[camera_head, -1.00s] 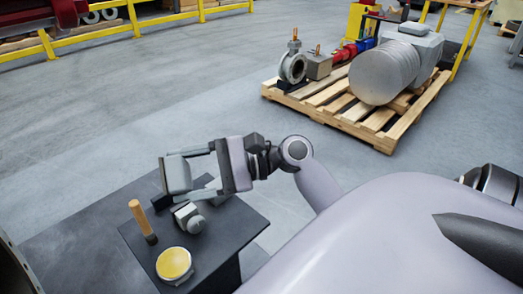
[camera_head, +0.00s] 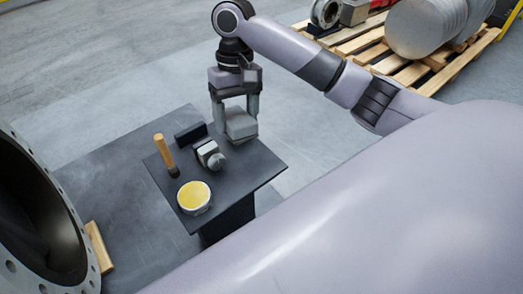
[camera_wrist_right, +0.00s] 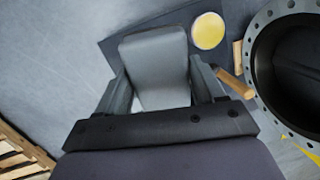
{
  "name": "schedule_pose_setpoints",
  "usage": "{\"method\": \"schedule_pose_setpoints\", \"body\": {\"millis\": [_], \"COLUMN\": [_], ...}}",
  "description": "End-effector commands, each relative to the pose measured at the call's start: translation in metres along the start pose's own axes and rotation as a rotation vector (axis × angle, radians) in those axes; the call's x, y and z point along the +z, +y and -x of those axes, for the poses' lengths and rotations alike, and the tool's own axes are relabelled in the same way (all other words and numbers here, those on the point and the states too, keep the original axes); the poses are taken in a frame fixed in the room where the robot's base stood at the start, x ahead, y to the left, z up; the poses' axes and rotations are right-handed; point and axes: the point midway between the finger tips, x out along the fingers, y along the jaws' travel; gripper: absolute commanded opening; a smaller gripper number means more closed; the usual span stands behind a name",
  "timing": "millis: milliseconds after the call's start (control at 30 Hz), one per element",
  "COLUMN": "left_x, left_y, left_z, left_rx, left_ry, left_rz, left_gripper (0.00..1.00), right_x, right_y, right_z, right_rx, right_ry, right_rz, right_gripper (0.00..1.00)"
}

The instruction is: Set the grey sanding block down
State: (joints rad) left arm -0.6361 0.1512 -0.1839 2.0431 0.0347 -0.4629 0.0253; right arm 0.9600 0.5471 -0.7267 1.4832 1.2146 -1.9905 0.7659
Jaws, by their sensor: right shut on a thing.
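My right gripper (camera_head: 236,112) points down over the back edge of a small dark table (camera_head: 258,172). It is shut on the grey sanding block (camera_head: 241,126), with a finger on each side. In the right wrist view the block (camera_wrist_right: 157,62) sits between the fingers, its broad grey face showing. I cannot tell whether its underside touches the table top or hangs just above it. My left gripper is not in view.
On the table are a wooden-handled tool (camera_head: 164,152), a grey metal fitting (camera_head: 209,154), a yellow-topped round tin (camera_head: 194,196) and a black block (camera_head: 190,133). A large dark flanged pipe (camera_head: 45,225) is at left. A loaded pallet (camera_head: 430,80) is at back right.

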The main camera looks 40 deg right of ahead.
Motion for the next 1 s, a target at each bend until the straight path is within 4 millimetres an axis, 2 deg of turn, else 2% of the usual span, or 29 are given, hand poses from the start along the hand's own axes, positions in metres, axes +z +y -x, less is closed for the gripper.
{"method": "schedule_pose_setpoints", "body": {"millis": [33,133,267,367,467,800,1000], "left_x": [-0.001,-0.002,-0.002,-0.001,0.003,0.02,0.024], "left_y": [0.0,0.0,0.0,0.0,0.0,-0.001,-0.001], "left_z": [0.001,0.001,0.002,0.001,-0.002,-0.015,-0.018], "left_rx": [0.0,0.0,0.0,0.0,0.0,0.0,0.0], "left_ry": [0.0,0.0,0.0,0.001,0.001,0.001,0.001], "left_rz": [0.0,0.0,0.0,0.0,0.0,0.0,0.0], "left_gripper": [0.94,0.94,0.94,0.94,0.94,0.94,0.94], "right_x": [-0.003,-0.008,-0.011,-0.012,-0.015,-0.031,-0.036], "right_y": [0.016,0.043,0.061,0.068,0.071,0.083,0.087], "right_z": [0.005,0.015,0.023,0.021,0.004,-0.084,-0.111], "right_rx": [0.046,0.113,0.147,0.156,0.158,0.155,0.155], "right_ry": [0.041,0.107,0.15,0.162,0.162,0.161,0.165], "right_rz": [0.04,0.106,0.142,0.153,0.155,0.155,0.154], "right_gripper": [0.33,0.33,0.33,0.33,0.33,0.33,0.33]}}
